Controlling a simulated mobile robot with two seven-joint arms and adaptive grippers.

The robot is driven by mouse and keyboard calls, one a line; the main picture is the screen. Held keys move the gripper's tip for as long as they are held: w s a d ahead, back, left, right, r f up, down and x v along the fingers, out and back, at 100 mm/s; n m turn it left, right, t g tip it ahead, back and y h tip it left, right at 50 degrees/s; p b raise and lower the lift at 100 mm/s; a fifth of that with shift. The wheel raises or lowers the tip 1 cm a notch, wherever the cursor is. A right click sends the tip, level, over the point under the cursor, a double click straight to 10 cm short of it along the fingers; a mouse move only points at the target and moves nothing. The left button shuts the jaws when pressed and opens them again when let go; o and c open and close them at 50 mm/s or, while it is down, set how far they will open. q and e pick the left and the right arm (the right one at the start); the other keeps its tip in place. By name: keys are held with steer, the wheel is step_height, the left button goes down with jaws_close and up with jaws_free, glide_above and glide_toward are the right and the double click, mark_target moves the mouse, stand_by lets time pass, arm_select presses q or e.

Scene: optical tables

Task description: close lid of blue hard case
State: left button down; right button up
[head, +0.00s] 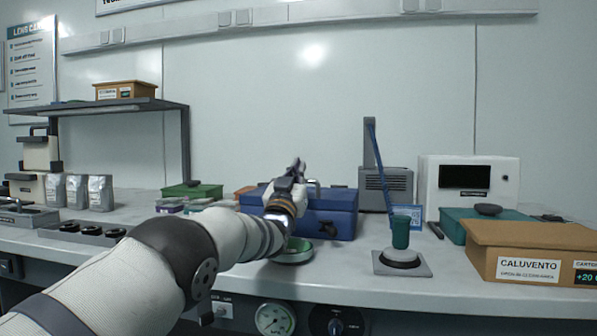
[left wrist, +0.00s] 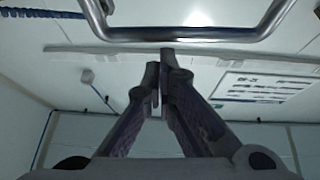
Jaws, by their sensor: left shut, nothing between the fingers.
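The blue hard case (head: 333,222) stands on the bench in the middle of the head view. Its lid (head: 338,199) looks flat on top of the body, though my arm hides the left part and I cannot tell if it is fully seated. My left gripper (head: 296,168) is over the case, fingers pointing up, shut and empty. In the left wrist view the closed fingertips (left wrist: 162,68) sit just below a bent metal handle (left wrist: 185,33) in the picture. No contact with the handle can be made out. My right gripper is not in view.
A green round dish (head: 293,256) is in front of the case, close to my arm. A green cup (head: 400,232) stands on a round base to the right. A cardboard box (head: 500,238) is at the far right. A shelf (head: 120,105) rises at the left.

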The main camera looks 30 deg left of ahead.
arm_select(q)
steer(key=s+d, duration=0.2)
steer(key=s, duration=1.1)
steer(key=shift+d+f, duration=0.2)
steer(key=shift+f, duration=0.15)
